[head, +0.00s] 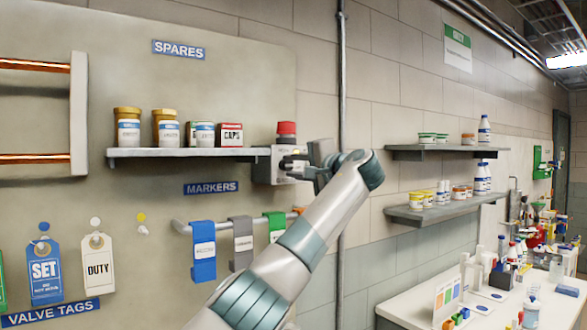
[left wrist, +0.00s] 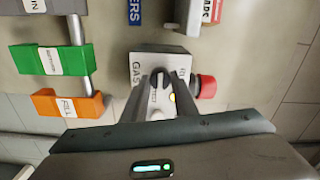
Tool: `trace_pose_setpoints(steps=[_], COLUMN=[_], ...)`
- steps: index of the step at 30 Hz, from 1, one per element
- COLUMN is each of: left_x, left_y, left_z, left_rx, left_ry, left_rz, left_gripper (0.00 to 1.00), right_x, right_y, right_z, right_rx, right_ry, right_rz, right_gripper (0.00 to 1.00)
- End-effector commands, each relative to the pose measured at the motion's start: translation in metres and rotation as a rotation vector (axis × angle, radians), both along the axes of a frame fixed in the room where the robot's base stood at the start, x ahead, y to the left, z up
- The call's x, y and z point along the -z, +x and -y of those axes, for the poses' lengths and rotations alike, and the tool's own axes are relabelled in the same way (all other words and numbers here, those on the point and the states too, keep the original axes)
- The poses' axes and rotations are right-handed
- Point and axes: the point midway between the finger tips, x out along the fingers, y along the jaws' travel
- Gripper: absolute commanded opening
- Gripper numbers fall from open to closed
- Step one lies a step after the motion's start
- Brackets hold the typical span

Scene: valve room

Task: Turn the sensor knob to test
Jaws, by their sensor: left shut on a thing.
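The grey sensor box (head: 266,167) is mounted on the wall board at the right end of the spares shelf, with a red dome on top. It also shows in the left wrist view (left wrist: 142,62), with part of a "GAS" label. The dark sensor knob (left wrist: 161,79) is on its face, partly hidden by my fingers. My left gripper (head: 293,163) is at the box's front, shut on the knob, with a finger on each side. A yellow spot (left wrist: 172,97) shows beside one finger. The knob's exact pointing is hard to tell. My right gripper is not in view.
The spares shelf (head: 190,153) with tubs and boxes is just left of the box. Below it a rail holds blue, grey, green (head: 276,227) and orange markers. A vertical pipe (head: 342,90) runs right of the board. Wall shelves (head: 430,214) and a cluttered bench stand further right.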

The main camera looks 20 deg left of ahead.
Motion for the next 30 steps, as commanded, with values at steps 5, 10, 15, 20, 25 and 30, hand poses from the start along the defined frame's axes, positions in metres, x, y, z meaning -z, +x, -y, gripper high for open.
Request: trace_pose_setpoints(steps=[5,10,15,20,25,30], left_x=[-0.0006,-0.0005,-0.0005,-0.0002,0.0000,0.0011], left_y=[0.0002,0.0003,0.0003,0.0002,0.0000,-0.0031], left_z=[0.0015,0.0015,0.0013,0.0009,0.0006,0.0050], left_rx=[0.004,0.004,0.003,0.002,0.001,0.001], left_ry=[0.012,0.012,0.012,0.010,0.010,0.009], left_rz=[-0.012,-0.012,-0.012,-0.012,-0.012,-0.012], left_gripper=[0.04,0.04,0.38,0.45,0.45,0.45], right_x=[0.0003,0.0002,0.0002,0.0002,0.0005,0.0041], right_y=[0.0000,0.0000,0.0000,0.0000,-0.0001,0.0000], right_z=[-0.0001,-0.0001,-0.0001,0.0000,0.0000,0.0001], right_rx=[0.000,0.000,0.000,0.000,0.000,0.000], right_ry=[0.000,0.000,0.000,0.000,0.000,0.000], right_rz=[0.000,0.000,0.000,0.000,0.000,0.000], right_gripper=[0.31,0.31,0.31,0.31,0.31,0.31])
